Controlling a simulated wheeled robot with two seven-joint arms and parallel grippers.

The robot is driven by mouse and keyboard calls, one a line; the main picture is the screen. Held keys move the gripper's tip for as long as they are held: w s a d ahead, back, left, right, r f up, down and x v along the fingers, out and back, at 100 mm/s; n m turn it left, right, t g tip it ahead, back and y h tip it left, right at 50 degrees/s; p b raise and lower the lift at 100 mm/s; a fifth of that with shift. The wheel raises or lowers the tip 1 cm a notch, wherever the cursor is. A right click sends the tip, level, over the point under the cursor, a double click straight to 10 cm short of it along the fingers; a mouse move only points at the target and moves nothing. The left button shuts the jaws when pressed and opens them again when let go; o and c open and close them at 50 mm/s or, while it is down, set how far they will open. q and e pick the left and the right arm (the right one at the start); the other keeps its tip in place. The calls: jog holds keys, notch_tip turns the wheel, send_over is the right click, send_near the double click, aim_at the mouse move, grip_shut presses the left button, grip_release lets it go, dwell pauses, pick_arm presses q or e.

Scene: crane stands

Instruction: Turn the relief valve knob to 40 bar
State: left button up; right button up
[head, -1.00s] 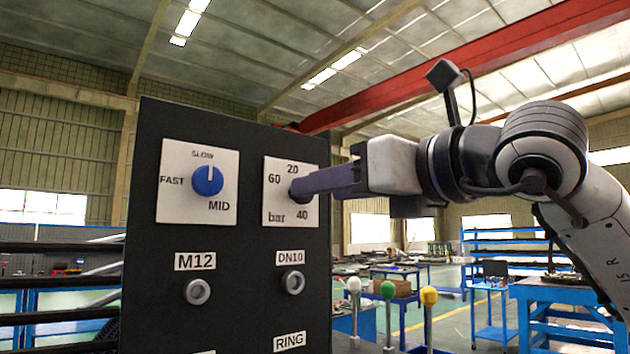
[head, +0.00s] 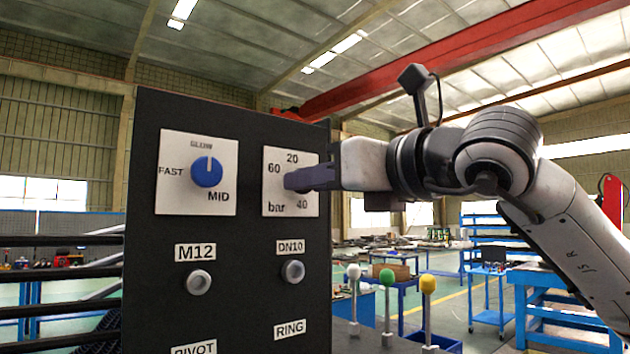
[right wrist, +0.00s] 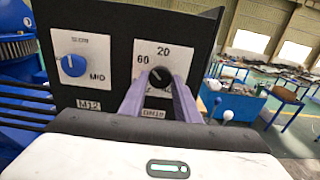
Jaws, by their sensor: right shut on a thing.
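The relief valve knob sits on a white plate (head: 278,209) marked 20, 40, 60 and bar, on a black panel (head: 240,235). In the head view my right gripper (head: 292,182) covers the knob. In the right wrist view the dark round knob (right wrist: 159,76) shows between the purple fingers of my right gripper (right wrist: 160,92), with a light pointer line toward the upper left, near 60. The right gripper is shut on the knob. The 40 mark is hidden in the wrist view but readable in the head view. My left gripper is not in view.
A blue knob (head: 207,171) on a SLOW, FAST, MID plate is left of the bar plate. Sockets labelled M12 (head: 198,282) and DN10 (head: 292,271) are below. White, green and yellow ball-topped levers (head: 387,276) stand right of the panel.

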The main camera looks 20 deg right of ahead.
jog(key=shift+d+r+n+b, duration=0.1)
jog(key=shift+n+b, duration=0.95)
jog(key=shift+n, duration=6.05)
jog(key=o, duration=1)
jog(key=shift+s, duration=0.1)
